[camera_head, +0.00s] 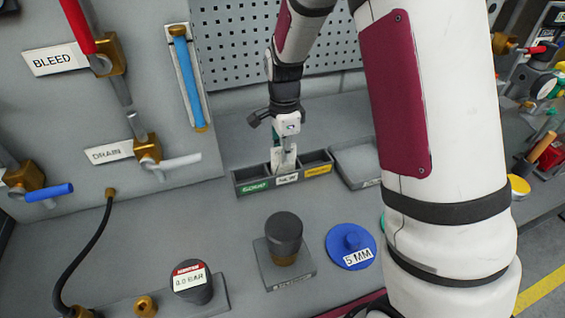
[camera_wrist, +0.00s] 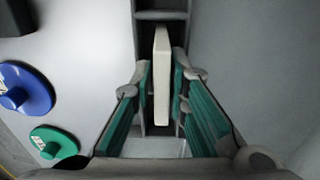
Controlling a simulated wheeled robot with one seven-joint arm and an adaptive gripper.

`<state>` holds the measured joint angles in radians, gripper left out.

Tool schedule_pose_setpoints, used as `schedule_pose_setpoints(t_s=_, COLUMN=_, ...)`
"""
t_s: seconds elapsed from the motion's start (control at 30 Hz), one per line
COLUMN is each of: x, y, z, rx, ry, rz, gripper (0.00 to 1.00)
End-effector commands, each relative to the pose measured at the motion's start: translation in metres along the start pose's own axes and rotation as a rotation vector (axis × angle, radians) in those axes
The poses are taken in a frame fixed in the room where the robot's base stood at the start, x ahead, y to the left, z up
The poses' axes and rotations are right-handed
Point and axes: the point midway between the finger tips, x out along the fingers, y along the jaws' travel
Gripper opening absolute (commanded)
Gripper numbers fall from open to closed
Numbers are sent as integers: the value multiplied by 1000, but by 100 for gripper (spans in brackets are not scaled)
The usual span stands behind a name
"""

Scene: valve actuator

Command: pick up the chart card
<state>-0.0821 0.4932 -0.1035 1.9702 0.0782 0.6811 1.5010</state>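The chart card (camera_wrist: 162,75) is a thin white slab standing on edge in the middle compartment of a dark grey three-part tray (camera_head: 252,188). In the head view the card (camera_head: 284,160) shows below my gripper (camera_head: 283,146), which points down over that compartment. In the wrist view my gripper (camera_wrist: 162,82) has its green-padded fingers on either side of the card. Narrow dark gaps show between pads and card, so the fingers look open around it. The card's lower part is hidden in the tray.
A grey open tray (camera_head: 357,155) stands just right of the compartment tray. In front are a dark knob on a plate (camera_head: 284,235), a blue 5 MM disc (camera_head: 351,247) and a gauge (camera_head: 191,282). A valve panel (camera_head: 75,110) rises at left, a pegboard (camera_head: 235,60) behind.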

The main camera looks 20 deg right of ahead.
Motion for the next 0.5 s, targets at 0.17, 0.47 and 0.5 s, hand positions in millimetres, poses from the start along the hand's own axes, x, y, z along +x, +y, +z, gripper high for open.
schedule_pose_setpoints(t_s=0.17, x=30, y=-2, z=0, rx=1, ry=1, rz=4, gripper=15)
schedule_pose_setpoints(t_s=0.47, x=40, y=-1, z=0, rx=0, ry=0, rz=1, gripper=15)
schedule_pose_setpoints(t_s=0.5, x=40, y=-1, z=0, rx=0, ry=0, rz=1, gripper=15)
